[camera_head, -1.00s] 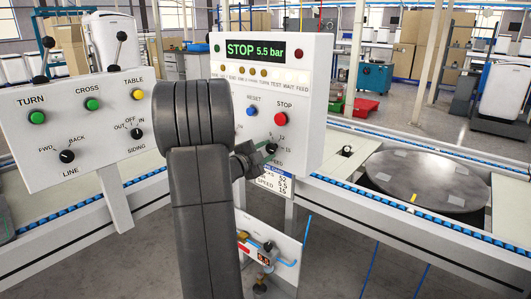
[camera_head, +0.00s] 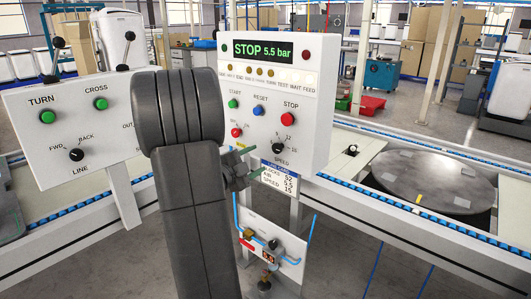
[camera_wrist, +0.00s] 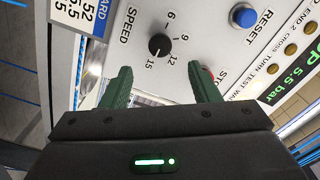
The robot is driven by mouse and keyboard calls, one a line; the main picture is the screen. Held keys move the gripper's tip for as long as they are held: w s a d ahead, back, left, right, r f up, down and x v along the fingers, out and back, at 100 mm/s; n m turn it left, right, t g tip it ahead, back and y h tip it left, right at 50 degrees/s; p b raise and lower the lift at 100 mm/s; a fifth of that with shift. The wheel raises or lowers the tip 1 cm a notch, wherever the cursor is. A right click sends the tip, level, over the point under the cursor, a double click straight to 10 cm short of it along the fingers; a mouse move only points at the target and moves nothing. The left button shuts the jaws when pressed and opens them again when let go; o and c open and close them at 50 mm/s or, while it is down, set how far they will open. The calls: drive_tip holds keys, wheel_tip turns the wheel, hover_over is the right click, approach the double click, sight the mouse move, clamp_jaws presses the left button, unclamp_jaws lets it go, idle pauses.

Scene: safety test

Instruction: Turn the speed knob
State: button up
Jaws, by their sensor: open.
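The speed knob (camera_head: 278,148) is a small round black knob low on the front of the white control box, above the word SPEED. In the wrist view the speed knob (camera_wrist: 160,45) shows whole, with numbers 6 to 15 around it; its small white mark seems to face the 15. My gripper (camera_head: 252,161) is left of and below the knob in the head view, close to the panel. In the wrist view the green fingers of my gripper (camera_wrist: 162,80) are apart and empty. The knob lies beyond the fingertips, roughly centred between them, apart from both.
A blue RESET button (camera_head: 258,111), a red STOP button (camera_head: 289,118) and a red knob (camera_head: 237,132) are near the speed knob. A line card (camera_head: 279,178) hangs below. The display (camera_head: 262,50) reads STOP 5.5 bar. A second panel (camera_head: 75,120) stands left.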

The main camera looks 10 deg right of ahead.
sight(276, 149)
drive_tip(key=v, duration=0.5)
drive_tip(key=b+x, duration=0.1)
drive_tip(key=x, duration=1.2)
drive_tip(key=shift+w+d+b, duration=0.25)
drive_tip(key=shift+d+b, duration=0.05)
drive_tip(key=shift+w+d, duration=0.1)
drive_tip(key=shift+d, duration=0.1)
drive_tip(key=shift+a+r+n+p, duration=0.2)
drive_tip(key=shift+n+p, duration=0.8)
drive_tip(key=shift+n, duration=0.1)
drive_tip(key=n+p, duration=0.2)
drive_tip(key=n, duration=0.1)
drive_tip(key=n+p, duration=0.4)
drive_tip(key=n, duration=0.2)
drive_tip(key=shift+f+n, duration=0.1)
drive_tip(key=shift+n, duration=0.3)
drive_tip(key=v, duration=1.1)
drive_tip(key=shift+f+p, duration=0.15)
drive_tip(key=shift+p, duration=0.3)
